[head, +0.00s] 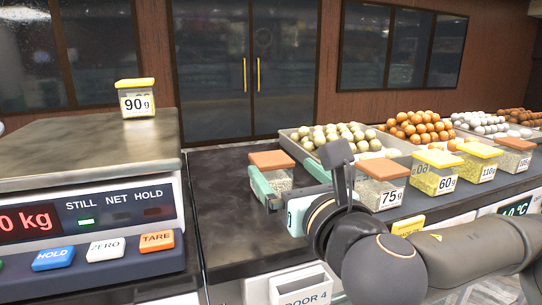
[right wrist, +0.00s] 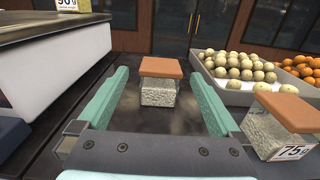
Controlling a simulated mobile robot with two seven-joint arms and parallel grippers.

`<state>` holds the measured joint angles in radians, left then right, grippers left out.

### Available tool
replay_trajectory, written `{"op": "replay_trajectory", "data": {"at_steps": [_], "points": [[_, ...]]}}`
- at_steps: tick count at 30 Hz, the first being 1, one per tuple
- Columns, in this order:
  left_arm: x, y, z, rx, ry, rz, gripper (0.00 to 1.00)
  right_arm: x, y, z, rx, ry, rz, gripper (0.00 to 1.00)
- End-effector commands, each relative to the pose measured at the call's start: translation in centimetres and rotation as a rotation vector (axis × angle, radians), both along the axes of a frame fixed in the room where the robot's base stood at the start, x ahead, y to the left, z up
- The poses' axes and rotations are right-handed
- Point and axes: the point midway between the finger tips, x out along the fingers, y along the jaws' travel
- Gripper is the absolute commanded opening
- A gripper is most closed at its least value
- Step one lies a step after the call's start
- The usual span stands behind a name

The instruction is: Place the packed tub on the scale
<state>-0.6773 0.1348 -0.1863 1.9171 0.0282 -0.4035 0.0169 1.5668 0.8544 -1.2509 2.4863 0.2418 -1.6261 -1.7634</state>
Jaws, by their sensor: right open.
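The scale (head: 85,150) stands at the left, with a flat grey top and a red display partly cut off, ending in "0 kg". A tub with a yellow lid labelled 90 g (head: 136,104) stands on its top towards the back. A clear tub with an orange-brown lid (head: 272,160) and pale contents stands on the dark counter right of the scale. It also shows in the right wrist view (right wrist: 159,92). My right gripper (head: 287,180) is open, its teal fingers either side of this tub. In the right wrist view gaps show on both sides. My left gripper is out of view.
A 75 g tub (head: 382,185) with an orange lid stands close right of my right gripper. Yellow-lidded tubs (head: 437,172) continue the row. Trays of round sweets (head: 290,142) lie behind. The counter between scale and tub is clear.

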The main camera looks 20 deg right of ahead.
Motion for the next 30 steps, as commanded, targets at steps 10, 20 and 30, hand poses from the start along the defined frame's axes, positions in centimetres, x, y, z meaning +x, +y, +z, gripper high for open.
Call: {"op": "replay_trajectory", "data": {"at_steps": [10, 20, 30], "points": [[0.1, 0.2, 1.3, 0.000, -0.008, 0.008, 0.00, 2.7, 0.1, -0.1, -0.001, 0.001, 0.004, 1.00], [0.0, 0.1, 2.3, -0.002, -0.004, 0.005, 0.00, 6.9, -0.1, -0.6, -0.001, 0.001, 0.002, 1.00], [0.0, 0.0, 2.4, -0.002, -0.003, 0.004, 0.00, 7.9, 0.0, -0.7, -0.001, 0.000, 0.003, 1.00]]}}
